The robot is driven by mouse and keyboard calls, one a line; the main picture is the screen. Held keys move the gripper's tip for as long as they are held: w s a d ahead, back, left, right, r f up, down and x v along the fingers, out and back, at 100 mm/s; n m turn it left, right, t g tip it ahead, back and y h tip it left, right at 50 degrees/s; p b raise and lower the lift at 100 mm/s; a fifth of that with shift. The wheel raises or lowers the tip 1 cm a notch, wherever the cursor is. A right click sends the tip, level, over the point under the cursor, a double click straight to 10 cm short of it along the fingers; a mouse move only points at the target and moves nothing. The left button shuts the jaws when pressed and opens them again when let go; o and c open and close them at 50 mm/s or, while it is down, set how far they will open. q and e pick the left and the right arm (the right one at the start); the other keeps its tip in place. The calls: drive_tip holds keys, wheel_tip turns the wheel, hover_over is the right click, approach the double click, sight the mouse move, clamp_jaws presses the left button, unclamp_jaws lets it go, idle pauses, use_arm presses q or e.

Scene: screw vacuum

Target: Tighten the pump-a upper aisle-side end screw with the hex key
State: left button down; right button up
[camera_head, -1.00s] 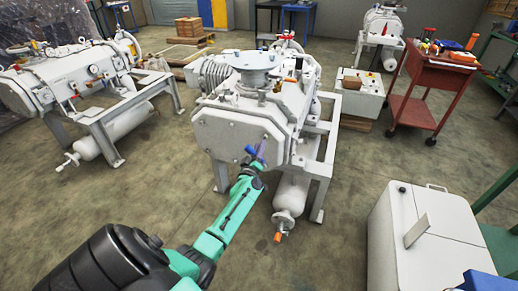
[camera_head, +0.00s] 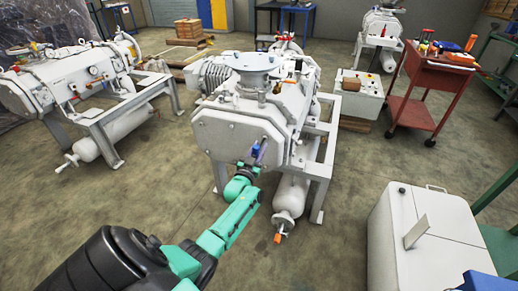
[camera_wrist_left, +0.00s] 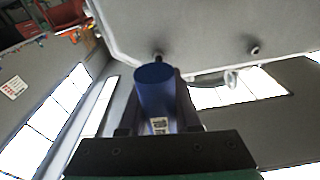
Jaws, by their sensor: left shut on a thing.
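The central white pump (camera_head: 228,135) stands on a pale frame, its flat end plate facing me. My left gripper (camera_head: 256,158) is at the lower right part of that plate. It is shut on a tool with a blue handle (camera_head: 255,151), which I take to be the hex key. In the left wrist view, the blue handle (camera_wrist_left: 155,88) sits between the dark fingers of the gripper (camera_wrist_left: 158,112). One screw (camera_wrist_left: 158,57) on the pump shows just beyond the handle, another (camera_wrist_left: 253,50) to its right. The key's tip is hidden, so I cannot tell whether it touches the screw. My right gripper is not in view.
Another white pump (camera_head: 65,80) stands at the left. A red cart (camera_head: 420,98) with tools is at the back right, and a white cabinet (camera_head: 415,265) at the front right. Under the central pump hangs a white cylinder (camera_head: 290,195). Floor is free between the pumps.

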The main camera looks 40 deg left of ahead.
sight(255, 156)
use_arm(q)
drive_tip(key=shift+r+n, duration=0.1)
drive_tip(key=shift+n, duration=0.5)
drive_tip(key=shift+s+d+p, duration=0.1)
drive_tip(key=shift+s+p, duration=0.1)
drive_tip(key=shift+p, duration=0.25)
drive_tip(key=p+v, duration=0.2)
drive_tip(key=shift+s+r, duration=0.2)
drive_tip(key=shift+s, duration=0.1)
drive_tip(key=shift+p+v, duration=0.55)
drive_tip(key=shift+v, duration=0.4)
drive_tip(key=shift+f, duration=0.1)
